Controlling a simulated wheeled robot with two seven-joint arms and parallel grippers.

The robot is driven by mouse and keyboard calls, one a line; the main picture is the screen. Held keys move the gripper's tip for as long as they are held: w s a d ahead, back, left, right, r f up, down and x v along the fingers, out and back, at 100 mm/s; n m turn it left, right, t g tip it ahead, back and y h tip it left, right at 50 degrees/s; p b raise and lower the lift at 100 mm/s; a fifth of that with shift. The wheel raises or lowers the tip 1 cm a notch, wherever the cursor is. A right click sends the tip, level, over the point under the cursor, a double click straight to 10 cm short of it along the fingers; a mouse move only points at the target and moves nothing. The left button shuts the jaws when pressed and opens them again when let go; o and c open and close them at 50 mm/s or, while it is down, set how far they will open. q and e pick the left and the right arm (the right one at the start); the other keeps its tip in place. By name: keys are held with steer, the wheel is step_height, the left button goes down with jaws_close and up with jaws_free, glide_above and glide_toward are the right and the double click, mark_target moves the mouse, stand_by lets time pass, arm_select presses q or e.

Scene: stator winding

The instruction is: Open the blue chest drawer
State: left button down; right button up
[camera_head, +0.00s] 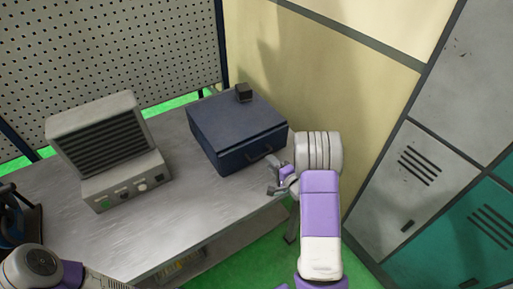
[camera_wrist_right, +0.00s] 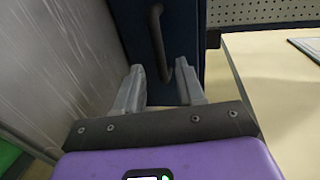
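The blue chest (camera_head: 235,128) stands on the metal workbench, and its drawer front (camera_head: 238,160) looks closed. A dark bar handle (camera_head: 260,153) is on the front. In the right wrist view the handle (camera_wrist_right: 158,42) lies just ahead of the fingertips, with its lower end roughly between them. My right gripper (camera_head: 275,183) is in front of the drawer, and it also shows in the right wrist view (camera_wrist_right: 160,75) with its two fingers apart and empty. I cannot tell whether a finger touches the handle. Part of my left arm shows at the lower left, but its gripper is out of view.
The workbench (camera_head: 190,205) has free room left of the chest. A grey box with a slatted panel and knobs (camera_head: 110,150) stands there. A small black block (camera_head: 243,92) sits on the chest. A yellowish wall (camera_head: 300,75) and grey and teal lockers (camera_head: 410,180) are at the right.

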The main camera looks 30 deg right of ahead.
mark_target(262, 156)
steer(key=x, duration=0.6)
steer(key=shift+w+a+f, duration=0.1)
steer(key=shift+w, duration=0.25)
jaws_close()
